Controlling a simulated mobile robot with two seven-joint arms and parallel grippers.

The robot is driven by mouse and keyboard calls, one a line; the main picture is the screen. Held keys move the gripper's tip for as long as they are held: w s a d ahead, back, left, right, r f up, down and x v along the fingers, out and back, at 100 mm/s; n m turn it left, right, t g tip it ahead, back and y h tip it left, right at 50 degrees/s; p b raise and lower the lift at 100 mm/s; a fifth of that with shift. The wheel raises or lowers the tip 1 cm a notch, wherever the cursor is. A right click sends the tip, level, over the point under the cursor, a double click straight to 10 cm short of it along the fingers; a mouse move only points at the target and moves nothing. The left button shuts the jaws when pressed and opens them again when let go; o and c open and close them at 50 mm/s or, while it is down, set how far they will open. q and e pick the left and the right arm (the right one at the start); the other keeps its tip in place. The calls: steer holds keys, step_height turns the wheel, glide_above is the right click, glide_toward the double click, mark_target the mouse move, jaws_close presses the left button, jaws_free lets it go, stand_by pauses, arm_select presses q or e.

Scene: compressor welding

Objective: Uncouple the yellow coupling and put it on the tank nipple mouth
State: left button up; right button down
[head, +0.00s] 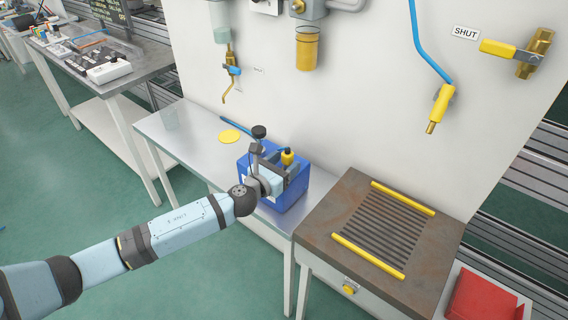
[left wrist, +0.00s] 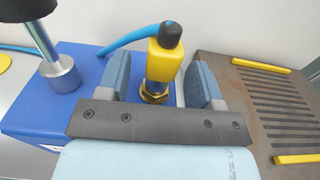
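A yellow coupling (left wrist: 164,62) with a black cap and a brass nut at its foot stands upright at the blue box (left wrist: 22,122). It also shows in the head view (head: 287,157), above the blue box (head: 288,196). A blue hose (left wrist: 125,40) meets the coupling at its upper left. My left gripper (head: 284,165) is open, with one finger on each side of the coupling. In the left wrist view a clear gap shows at the left finger and a narrower one at the right finger. I cannot make out which part is the tank nipple mouth. My right gripper is out of view.
A steel post with a black knob (left wrist: 60,74) stands on the box, left of the gripper. A rusty grill-topped bench (head: 330,228) is close on the right. Another yellow fitting (head: 439,106) hangs on the wall. The steel table (head: 185,125) is mostly clear left of the box.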

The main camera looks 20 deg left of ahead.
arm_select(q)
steer(key=shift+v, duration=0.85)
steer(key=b+v, duration=0.1)
steer(key=v, duration=1.1)
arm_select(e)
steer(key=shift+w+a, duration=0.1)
